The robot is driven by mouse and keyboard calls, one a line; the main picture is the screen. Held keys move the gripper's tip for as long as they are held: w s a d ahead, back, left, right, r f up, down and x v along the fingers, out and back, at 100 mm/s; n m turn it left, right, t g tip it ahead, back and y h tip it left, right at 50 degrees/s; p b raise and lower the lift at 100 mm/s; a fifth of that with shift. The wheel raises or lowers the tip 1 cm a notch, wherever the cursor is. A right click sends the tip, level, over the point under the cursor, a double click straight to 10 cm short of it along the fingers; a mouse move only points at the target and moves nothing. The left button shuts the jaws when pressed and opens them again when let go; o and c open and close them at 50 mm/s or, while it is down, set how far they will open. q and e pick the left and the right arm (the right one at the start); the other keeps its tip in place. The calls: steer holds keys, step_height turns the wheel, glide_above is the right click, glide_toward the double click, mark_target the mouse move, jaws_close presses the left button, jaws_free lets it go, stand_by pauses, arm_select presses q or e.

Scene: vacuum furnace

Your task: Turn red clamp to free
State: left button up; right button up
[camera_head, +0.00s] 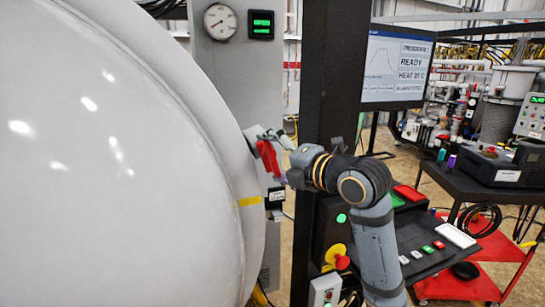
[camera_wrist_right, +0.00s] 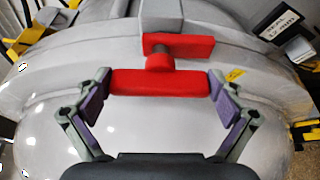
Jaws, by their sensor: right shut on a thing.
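The red clamp (camera_head: 267,158) sits at the rim of the big grey furnace door (camera_head: 110,150) in the head view. In the wrist view it has a wide red bar (camera_wrist_right: 160,84), a short red neck and a red block (camera_wrist_right: 190,46) at the rim. My right gripper (camera_wrist_right: 161,90) is shut on the red bar, with one finger at each end. In the head view my right gripper (camera_head: 272,150) is at the clamp, and its wrist partly hides the area to the right. My left gripper is not in view.
A dark column (camera_head: 325,75) stands just behind my right arm. A control panel (camera_head: 425,240) with buttons and a red emergency knob (camera_head: 342,262) lie close to the arm. A dark cart (camera_head: 480,185) stands at the right.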

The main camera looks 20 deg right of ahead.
steer(key=shift+f, duration=0.1)
steer(key=o, duration=0.8)
